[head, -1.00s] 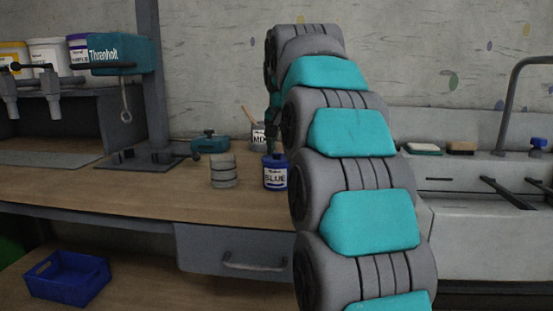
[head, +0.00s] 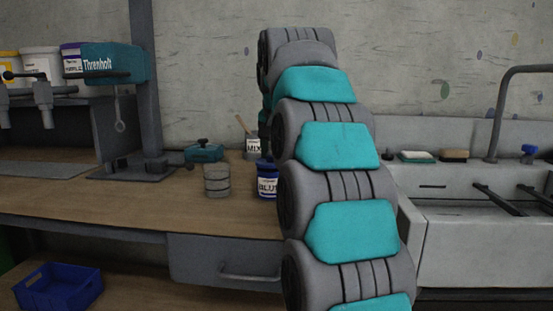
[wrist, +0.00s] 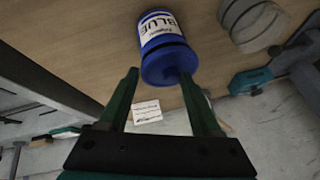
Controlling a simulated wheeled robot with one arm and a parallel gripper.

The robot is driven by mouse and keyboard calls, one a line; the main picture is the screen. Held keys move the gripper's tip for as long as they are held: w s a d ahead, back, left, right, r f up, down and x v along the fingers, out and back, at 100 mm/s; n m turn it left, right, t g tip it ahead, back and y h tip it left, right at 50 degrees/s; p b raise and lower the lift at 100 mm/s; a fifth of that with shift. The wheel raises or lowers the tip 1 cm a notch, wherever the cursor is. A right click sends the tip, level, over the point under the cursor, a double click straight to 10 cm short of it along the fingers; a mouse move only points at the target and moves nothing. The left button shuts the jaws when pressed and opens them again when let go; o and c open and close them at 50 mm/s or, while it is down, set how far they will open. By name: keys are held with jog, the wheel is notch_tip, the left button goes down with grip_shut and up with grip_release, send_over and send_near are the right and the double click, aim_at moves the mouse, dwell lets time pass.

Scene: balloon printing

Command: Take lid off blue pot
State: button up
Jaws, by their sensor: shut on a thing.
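The blue pot (head: 266,184) with a white label stands upright on the wooden bench, partly covered by my arm in the head view. In the wrist view the pot (wrist: 158,30) lies ahead of the fingers, its darker blue lid (wrist: 166,66) facing me. The right finger overlaps the lid's edge. In the head view my gripper is mostly hidden behind my arm.
A grey ribbed can (head: 217,180) stands close left of the pot. A MIX pot (head: 253,147) with a stick stands behind. A teal tool (head: 204,152) and a press (head: 143,90) are further left. A sink (head: 475,220) is at right. The front bench is clear.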

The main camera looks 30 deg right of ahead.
jog(key=shift+r, duration=1.05)
jog(key=shift+s, duration=1)
jog(key=s, duration=0.4)
jog(key=s+r+b, duration=0.1)
jog(key=s, duration=0.4)
jog(key=s+b, duration=0.1)
jog(key=s, duration=0.4)
jog(key=shift+d+r, duration=0.2)
jog(key=shift+o, duration=0.2)
jog(key=shift+s, duration=0.15)
